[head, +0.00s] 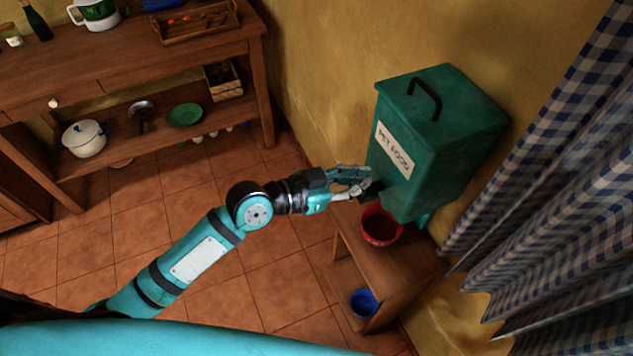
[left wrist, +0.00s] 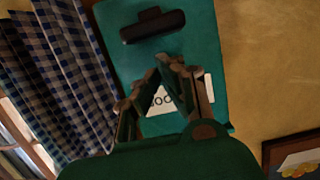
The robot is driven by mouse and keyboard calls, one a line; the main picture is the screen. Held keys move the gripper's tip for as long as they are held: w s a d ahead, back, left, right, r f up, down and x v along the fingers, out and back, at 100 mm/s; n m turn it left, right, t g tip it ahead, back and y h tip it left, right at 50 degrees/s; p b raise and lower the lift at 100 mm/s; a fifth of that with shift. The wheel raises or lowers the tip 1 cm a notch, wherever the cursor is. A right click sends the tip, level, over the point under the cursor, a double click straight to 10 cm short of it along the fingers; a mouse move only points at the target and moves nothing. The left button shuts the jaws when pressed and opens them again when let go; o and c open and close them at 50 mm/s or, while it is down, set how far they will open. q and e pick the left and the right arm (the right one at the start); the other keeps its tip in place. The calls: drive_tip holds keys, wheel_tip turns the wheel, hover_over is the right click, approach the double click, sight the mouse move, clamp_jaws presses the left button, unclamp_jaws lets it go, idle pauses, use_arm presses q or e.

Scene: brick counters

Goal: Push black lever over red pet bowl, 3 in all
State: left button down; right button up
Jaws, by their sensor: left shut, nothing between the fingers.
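A green pet food dispenser (head: 440,150) with a white label stands on a wooden stand. Its black lever (head: 372,191) sticks out low on the front, partly behind my gripper. The lever also shows in the left wrist view (left wrist: 152,26) as a dark bar. The red pet bowl (head: 380,226) sits below the lever. Its inside looks dark reddish brown, and I cannot tell its contents. My left gripper (head: 362,186) is shut and empty, close to the lever. In the left wrist view its fingertips (left wrist: 170,62) cover part of the label; contact with the lever is unclear.
The wooden stand (head: 400,270) has a blue bowl (head: 364,302) below its top. Checked curtains (head: 560,170) hang close at the right. A wooden counter (head: 120,60) with dishes stands at the back left. The tiled floor (head: 285,270) between is clear.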

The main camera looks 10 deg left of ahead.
use_arm(q)
drive_tip(key=b+v, duration=0.3)
drive_tip(key=v, duration=0.6)
drive_tip(key=shift+s+a+f, duration=0.15)
drive_tip(key=shift+a+f, duration=0.05)
drive_tip(key=shift+f, duration=0.05)
idle(0.4)
